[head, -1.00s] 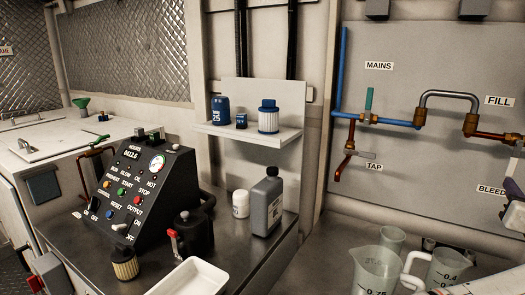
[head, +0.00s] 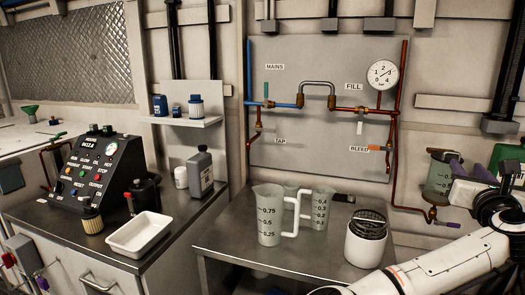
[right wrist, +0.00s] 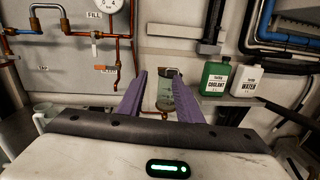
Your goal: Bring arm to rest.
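My right arm (head: 440,262) reaches in from the lower right of the head view, with its wrist and hand at the right edge. My right gripper (right wrist: 160,76) shows clearly in the right wrist view, its two purple fingers spread apart with nothing held between them. Beyond the fingers a green-tinted vessel (right wrist: 166,97) hangs near the wall, apart from them. My left arm and left gripper are not in view.
Clear jugs (head: 268,215) and a white canister (head: 366,240) stand on the metal table (head: 222,245), left of my right arm. A green coolant bottle (right wrist: 214,82) and a white water bottle (right wrist: 246,82) stand at the right. A black control box (head: 105,165) is at the left.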

